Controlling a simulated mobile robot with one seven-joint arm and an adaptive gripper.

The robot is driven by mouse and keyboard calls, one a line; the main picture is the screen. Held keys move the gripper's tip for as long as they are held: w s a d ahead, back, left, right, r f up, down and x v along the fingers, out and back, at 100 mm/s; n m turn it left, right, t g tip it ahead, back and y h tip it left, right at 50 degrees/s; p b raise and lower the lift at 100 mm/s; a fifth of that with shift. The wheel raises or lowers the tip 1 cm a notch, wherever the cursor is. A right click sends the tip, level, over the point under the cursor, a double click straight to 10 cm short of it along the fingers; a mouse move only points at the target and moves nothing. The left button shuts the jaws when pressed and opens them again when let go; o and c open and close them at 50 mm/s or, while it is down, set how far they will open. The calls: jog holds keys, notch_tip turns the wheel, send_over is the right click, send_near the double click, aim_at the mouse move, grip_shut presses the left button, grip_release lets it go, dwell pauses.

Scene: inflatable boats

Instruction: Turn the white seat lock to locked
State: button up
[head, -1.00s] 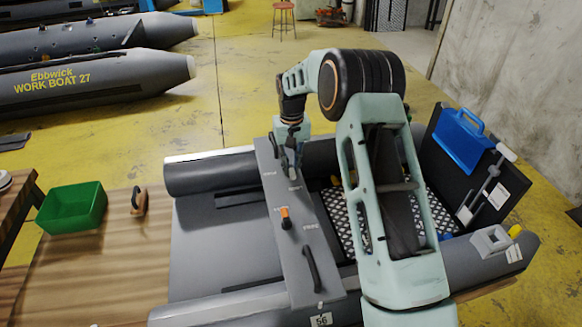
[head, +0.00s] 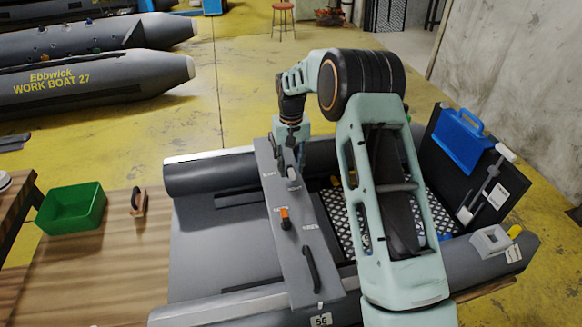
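The seat (head: 304,262) is a long grey plank lying across the grey inflatable boat. A small whitish knob, which looks like the white seat lock (head: 293,180), stands on the far half of the seat. Small labels sit beside it, too small to read surely. My gripper (head: 291,158) points down over the far end of the seat, just behind and above the white lock. Its fingers are small and partly overlap the lock's top, so I cannot tell whether they touch it or how wide they are. An orange-topped knob (head: 285,214) is nearer on the seat.
A black handle (head: 310,268) rises from the seat's near end. My arm covers much of the boat's right side. A blue case (head: 462,140) and a grey block (head: 490,241) are at right. A green bin (head: 72,208) and a handled tool (head: 139,202) lie on the wooden table.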

aim_at(291, 169)
notch_tip(291, 169, up, 12)
dwell(0.4)
